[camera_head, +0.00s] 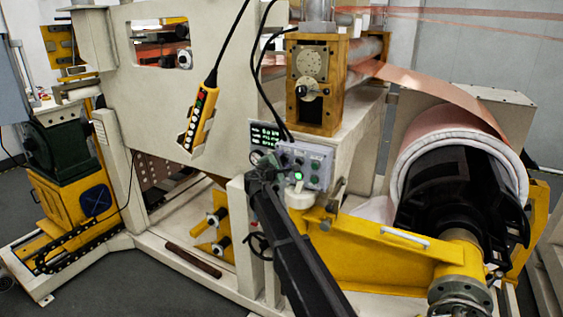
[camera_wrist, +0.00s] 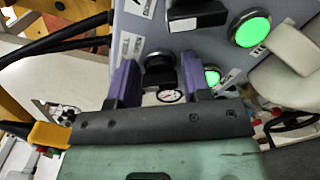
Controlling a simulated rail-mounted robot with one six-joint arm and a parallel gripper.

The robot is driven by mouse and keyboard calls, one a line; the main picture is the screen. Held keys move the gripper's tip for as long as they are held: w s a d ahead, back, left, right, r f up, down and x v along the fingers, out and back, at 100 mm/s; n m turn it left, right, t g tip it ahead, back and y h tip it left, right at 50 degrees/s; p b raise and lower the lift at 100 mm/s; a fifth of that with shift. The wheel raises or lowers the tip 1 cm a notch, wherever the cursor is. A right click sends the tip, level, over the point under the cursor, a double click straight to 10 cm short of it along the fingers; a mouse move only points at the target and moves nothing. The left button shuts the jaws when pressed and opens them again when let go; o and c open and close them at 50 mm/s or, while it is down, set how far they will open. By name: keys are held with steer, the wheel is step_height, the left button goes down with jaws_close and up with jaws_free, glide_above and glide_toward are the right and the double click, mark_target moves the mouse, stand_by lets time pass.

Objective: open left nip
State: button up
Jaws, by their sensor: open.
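The grey control panel (camera_head: 318,160) is mounted on the machine frame below the yellow-brown roller block, with a lit green button (camera_head: 298,175) on its face. In the wrist view the panel (camera_wrist: 215,45) fills the upper part and labels show on it, too small to read. My gripper (camera_wrist: 158,74) is open, its two purple fingers on either side of a black knob (camera_wrist: 160,72) on the panel. I cannot tell whether the fingers touch the knob. A large lit green button (camera_wrist: 250,28) and a smaller green one (camera_wrist: 212,76) are to the right. Which control is the left nip is not readable.
A small round gauge (camera_wrist: 170,96) shows below the knob. A yellow pendant (camera_head: 200,118) hangs on a cable left of the panel. A copper foil roll (camera_head: 455,125) on a black core is at right. A yellow arm of the machine (camera_head: 370,250) is below the panel.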

steer(key=c, duration=0.7)
steer(key=shift+o, duration=0.2)
steer(key=shift+m, duration=0.5)
steer(key=m, duration=1.1)
steer(key=o, duration=0.7)
steer(key=shift+c, duration=0.2)
